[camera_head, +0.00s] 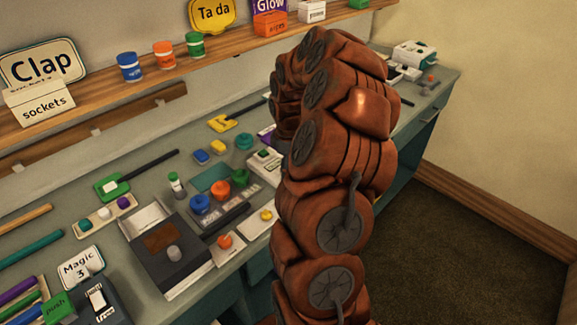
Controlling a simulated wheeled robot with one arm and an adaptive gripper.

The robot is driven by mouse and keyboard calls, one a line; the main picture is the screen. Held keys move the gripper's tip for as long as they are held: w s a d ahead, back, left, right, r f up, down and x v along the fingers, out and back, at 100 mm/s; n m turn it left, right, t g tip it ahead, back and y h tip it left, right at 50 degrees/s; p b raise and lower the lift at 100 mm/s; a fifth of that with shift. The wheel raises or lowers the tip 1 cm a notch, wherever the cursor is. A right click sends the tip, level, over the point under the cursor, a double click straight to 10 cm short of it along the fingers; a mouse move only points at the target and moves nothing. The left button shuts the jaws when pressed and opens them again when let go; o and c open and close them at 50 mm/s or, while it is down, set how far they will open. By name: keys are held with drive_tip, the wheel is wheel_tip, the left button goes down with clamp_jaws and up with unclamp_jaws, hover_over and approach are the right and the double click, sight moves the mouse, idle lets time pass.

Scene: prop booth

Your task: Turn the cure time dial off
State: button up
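A dark grey box (192,262) stands at the front edge of the bench, left of my arm. It has a brown panel on top and a light grey round knob (174,254) near its front. The knob may be the cure time dial; I can read no label or setting on it. A white open part (147,217) adjoins the box at the back. My copper-coloured arm fills the middle of the view and curls away behind itself. My gripper cannot be made out.
A "Magic 3" sign (81,264) stands to the left. A shelf (180,68) with jars and signs runs above the bench.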

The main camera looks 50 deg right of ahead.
clamp_jaws()
